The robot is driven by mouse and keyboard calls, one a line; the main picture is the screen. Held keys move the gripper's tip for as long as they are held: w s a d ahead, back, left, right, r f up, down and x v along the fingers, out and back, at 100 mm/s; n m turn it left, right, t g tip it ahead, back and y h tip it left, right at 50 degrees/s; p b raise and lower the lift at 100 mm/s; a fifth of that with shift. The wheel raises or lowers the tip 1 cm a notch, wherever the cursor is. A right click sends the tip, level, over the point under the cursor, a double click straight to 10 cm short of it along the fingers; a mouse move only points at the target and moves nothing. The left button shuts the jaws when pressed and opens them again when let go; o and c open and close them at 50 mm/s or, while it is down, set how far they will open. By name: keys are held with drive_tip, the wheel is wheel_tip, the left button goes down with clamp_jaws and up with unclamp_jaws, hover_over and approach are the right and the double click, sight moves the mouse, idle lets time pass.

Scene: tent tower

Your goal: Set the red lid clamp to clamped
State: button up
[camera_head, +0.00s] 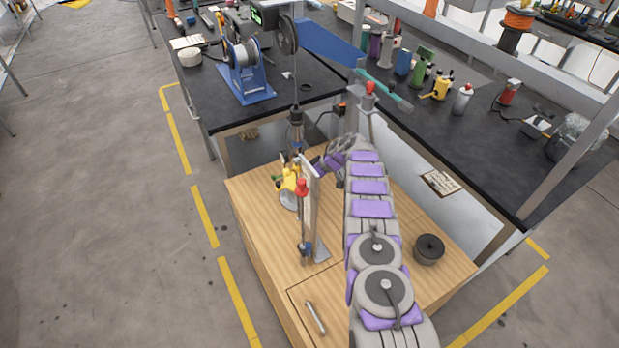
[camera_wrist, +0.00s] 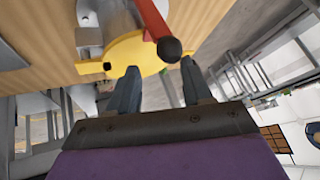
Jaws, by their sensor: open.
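The red lid clamp shows in the wrist view as a red lever (camera_wrist: 150,18) with a black ball end (camera_wrist: 169,49), lying over a yellow plate (camera_wrist: 133,52). My gripper (camera_wrist: 160,67) is open. Its two dark fingers point at the plate's near edge, one on each side of the ball end, with nothing held between them. I cannot tell whether the fingertips touch the plate. In the head view, a yellow part (camera_head: 289,178) and a small red piece (camera_head: 302,187) stand by an upright post on the wooden cabinet, left of my arm. The clamp's setting is unclear.
The wooden cabinet top (camera_head: 260,200) also holds a black round pot (camera_head: 429,249) at the right. Behind it stands a black bench (camera_head: 225,110) with a blue spool stand (camera_head: 247,80). Another black bench with bottles and tools runs along the right. Floor at left is clear.

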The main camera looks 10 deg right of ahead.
drive_tip(key=p+v, duration=0.4)
drive_tip(key=v, duration=1.3)
drive_tip(key=shift+d, duration=0.2)
drive_tip(key=shift+s, duration=0.1)
